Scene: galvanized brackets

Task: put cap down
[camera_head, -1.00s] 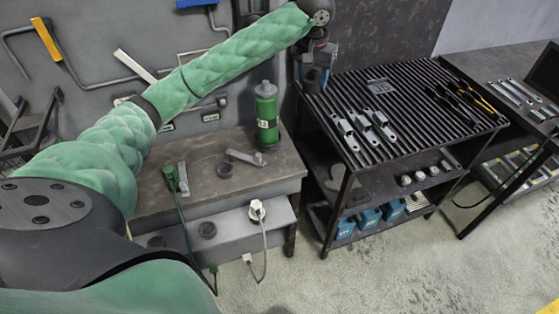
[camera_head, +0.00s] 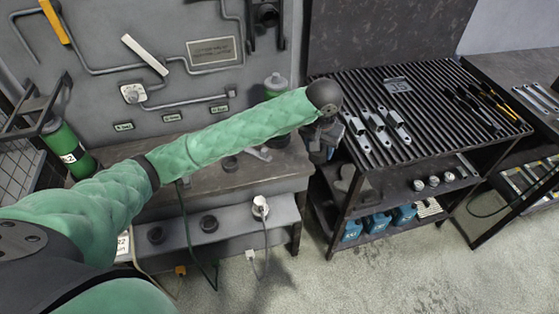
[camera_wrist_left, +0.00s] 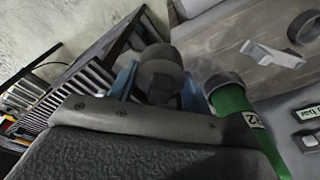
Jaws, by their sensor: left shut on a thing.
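In the left wrist view a dark round cap (camera_wrist_left: 160,74) sits between the blue fingers of my left gripper (camera_wrist_left: 158,88), which is shut on it. In the head view my left gripper (camera_head: 322,145) hangs between the workbench's right end and the slatted rack; I cannot make out the cap there. A green bottle with a grey top (camera_head: 276,84) stands on the workbench (camera_head: 160,205), mostly behind my arm. It also shows beside the gripper in the left wrist view (camera_wrist_left: 236,112). My right gripper is not in view.
A bracket (camera_wrist_left: 272,53) and a dark ring (camera_wrist_left: 304,26) lie on the workbench. Several brackets (camera_head: 377,128) lie on the slatted rack (camera_head: 430,125), with blue containers (camera_head: 376,222) below. Another green cylinder (camera_head: 68,150) stands at the left by the wall panel.

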